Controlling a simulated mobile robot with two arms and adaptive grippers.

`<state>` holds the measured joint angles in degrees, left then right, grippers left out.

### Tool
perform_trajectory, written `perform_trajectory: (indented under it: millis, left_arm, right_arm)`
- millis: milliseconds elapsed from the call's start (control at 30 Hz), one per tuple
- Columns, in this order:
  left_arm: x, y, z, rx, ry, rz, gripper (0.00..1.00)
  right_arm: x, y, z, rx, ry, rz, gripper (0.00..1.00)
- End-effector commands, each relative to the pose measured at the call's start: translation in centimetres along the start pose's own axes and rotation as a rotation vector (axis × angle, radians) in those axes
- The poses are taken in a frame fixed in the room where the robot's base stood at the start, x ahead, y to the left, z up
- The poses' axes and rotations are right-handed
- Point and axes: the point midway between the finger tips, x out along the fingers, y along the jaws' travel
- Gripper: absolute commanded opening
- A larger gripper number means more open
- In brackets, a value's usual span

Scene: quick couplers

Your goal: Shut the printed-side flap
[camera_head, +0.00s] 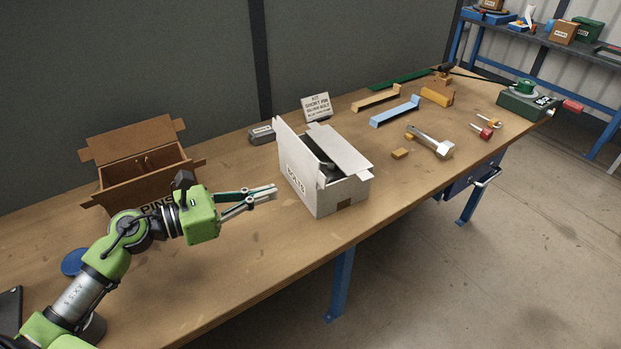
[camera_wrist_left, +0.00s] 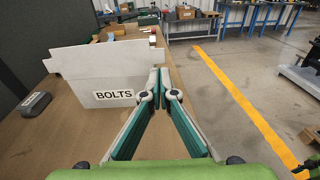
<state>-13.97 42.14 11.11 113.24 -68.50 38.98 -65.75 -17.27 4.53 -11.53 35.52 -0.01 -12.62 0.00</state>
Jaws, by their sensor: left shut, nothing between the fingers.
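The white cardboard box (camera_head: 327,196) stands on the workbench, its BOLTS label on the side facing my left gripper. The printed-side flap (camera_head: 284,136) stands up above that side. In the left wrist view the flap (camera_wrist_left: 95,58) rises as a wide panel above the BOLTS label. The opposite flap (camera_head: 341,148) leans inward over part of the opening, and a dark gap shows between the flaps. My left gripper (camera_head: 274,190) is shut and empty, its tips low beside the printed side near the front corner. Whether they touch the box is unclear. My right gripper is out of view.
An open brown PINS box (camera_head: 142,178) stands behind my left arm. A grey labelled block (camera_head: 262,134) and a sign (camera_head: 316,107) are behind the white box. A large metal bolt (camera_head: 431,144) and coloured brackets lie to the right. The bench front left of the box is clear.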

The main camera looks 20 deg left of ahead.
Motion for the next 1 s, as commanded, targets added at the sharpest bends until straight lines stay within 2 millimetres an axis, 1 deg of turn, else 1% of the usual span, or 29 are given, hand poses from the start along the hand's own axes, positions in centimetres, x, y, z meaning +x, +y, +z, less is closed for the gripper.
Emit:
perform_trajectory:
  millis: [33, 300, 400, 500, 600, 700, 1000]
  left_arm:
    - [1.0, 0.0, 0.6, -0.001, -0.004, -0.001, 0.00]
    - [6.4, 0.1, 0.7, -0.002, -0.005, 0.000, 0.00]
    - [8.2, 0.0, 0.6, -0.003, -0.004, 0.000, 0.00]
    - [9.5, 0.0, 0.4, -0.002, -0.002, 0.000, 0.00]
    - [10.3, 0.0, 0.3, -0.002, -0.002, 0.000, 0.00]
    - [10.7, 0.0, 0.1, -0.001, 0.000, -0.001, 0.00]
    - [10.8, -0.1, 0.0, 0.000, 0.000, -0.001, 0.00]
  right_arm:
    - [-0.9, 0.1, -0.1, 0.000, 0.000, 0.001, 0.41]
    - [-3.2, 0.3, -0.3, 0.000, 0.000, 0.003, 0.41]
    - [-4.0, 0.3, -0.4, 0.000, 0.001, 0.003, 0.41]
    - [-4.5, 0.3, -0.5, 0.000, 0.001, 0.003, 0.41]
    - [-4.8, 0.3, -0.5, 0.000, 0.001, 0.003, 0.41]
    - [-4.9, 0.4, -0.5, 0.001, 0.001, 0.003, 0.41]
    - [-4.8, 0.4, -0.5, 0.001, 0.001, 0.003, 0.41]
